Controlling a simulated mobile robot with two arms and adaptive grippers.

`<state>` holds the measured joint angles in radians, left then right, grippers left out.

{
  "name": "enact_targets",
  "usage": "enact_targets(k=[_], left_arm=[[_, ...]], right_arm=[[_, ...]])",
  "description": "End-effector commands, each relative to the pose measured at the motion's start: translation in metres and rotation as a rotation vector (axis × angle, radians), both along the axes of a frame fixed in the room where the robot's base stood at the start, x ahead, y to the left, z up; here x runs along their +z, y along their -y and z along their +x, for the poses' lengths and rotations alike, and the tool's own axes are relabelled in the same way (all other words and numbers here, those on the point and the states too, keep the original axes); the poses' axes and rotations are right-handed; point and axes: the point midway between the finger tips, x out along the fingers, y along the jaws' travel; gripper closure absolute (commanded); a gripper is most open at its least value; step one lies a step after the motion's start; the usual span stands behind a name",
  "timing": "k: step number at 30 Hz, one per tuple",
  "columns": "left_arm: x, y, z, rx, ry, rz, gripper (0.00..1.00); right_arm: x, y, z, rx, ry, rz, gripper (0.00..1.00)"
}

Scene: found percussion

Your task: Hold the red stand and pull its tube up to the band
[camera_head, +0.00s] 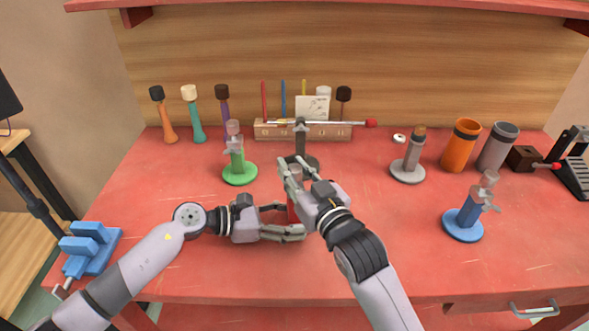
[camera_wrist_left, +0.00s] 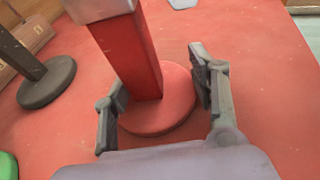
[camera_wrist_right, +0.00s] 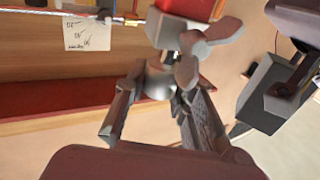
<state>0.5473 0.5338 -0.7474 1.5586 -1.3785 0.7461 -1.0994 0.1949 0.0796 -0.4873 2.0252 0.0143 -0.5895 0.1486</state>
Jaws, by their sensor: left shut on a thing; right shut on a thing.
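The red stand (camera_head: 293,211) is largely hidden behind my two hands in the head view. In the left wrist view its square red post (camera_wrist_left: 128,55) rises from a round red base (camera_wrist_left: 170,113). My left gripper (camera_head: 292,220) is shut on the post, one finger on each side, low above the base. My right gripper (camera_head: 288,172) is above it, shut on the grey tube (camera_wrist_right: 158,80). In the right wrist view a grey collar with a wing screw (camera_wrist_right: 188,62) sits between the tube and the red post top. I cannot make out the band.
A dark stand (camera_head: 301,140) stands just behind my right gripper. A green stand (camera_head: 240,171) is to the left, a grey one (camera_head: 408,170) and a blue one (camera_head: 463,224) to the right. Mallets and a wooden rack (camera_head: 270,130) line the back. The front right tabletop is clear.

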Motion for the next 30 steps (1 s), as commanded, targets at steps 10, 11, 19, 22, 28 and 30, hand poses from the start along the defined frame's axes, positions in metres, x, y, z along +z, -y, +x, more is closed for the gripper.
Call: enact_targets(k=[10,11,19,22,28,30], left_arm=[[-0.001,-0.001,0.0,0.002,0.001,0.001,0.62],[-0.001,-0.001,0.0,0.002,0.001,0.001,0.62],[-0.001,-0.001,0.0,0.002,-0.001,0.002,0.62],[-0.001,-0.001,0.0,0.001,-0.001,0.002,0.62],[-0.001,-0.001,0.0,0.001,0.0,0.002,0.62],[-0.001,-0.001,0.0,0.001,0.0,0.002,0.62]], right_arm=[[0.028,0.0,0.0,-0.001,0.003,0.0,1.0],[0.029,0.0,0.0,-0.001,0.002,0.0,1.0],[0.029,0.0,0.0,-0.001,0.001,0.0,0.74],[0.028,0.0,0.0,-0.001,0.001,0.0,0.67],[0.028,0.0,0.0,0.0,0.0,0.0,0.55],[0.028,0.0,0.0,0.0,0.0,0.0,0.55]])
